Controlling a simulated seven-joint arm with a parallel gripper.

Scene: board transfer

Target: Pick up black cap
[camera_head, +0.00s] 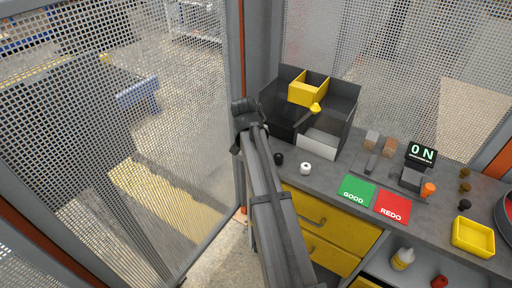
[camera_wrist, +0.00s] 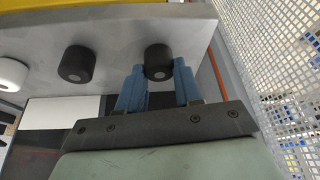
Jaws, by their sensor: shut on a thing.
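A black cap (camera_wrist: 158,60) sits between the two blue fingers of my gripper (camera_wrist: 158,80) in the wrist view. The fingers are shut on its sides. It is at the edge of the grey worktop, and I cannot tell whether it still touches the surface. A second black cap (camera_wrist: 78,64) stands apart to its left; it also shows in the head view (camera_head: 279,158), just right of my arm. In the head view my arm hides the held cap and the fingertips.
A white roll-like piece (camera_head: 305,168) stands beside the second cap. A dark bin (camera_head: 345,105) with a yellow compartment (camera_head: 302,93) is behind. Green GOOD (camera_head: 356,191) and red REDO (camera_head: 392,206) mats lie to the right. A mesh fence (camera_head: 190,150) is close on the left.

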